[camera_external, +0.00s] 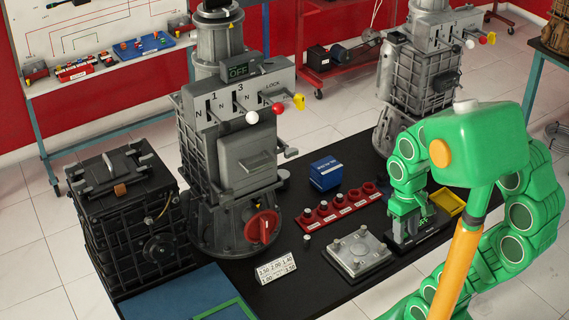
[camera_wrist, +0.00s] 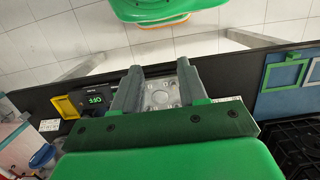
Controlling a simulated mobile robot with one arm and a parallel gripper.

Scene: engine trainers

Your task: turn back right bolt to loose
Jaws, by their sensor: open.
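A square metal plate (camera_external: 350,262) with several bolts near its corners sits on the black bench. It also shows between my fingers in the wrist view (camera_wrist: 160,97), where the fingers hide its sides. I cannot tell for sure which of the small bolt heads is the back right bolt, or how far it is turned. My gripper (camera_external: 402,237) is just right of the plate in the external view, pointing down. In the wrist view my gripper (camera_wrist: 157,76) is open, with its fingers apart and nothing held between them.
A small unit with a green OFF display (camera_wrist: 95,100) and a yellow tray (camera_external: 449,202) are close to my gripper. A red rack of sockets (camera_external: 341,207), a blue box (camera_external: 325,173) and a white number card (camera_external: 276,268) lie nearby. A tall grey machine (camera_external: 235,165) stands behind.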

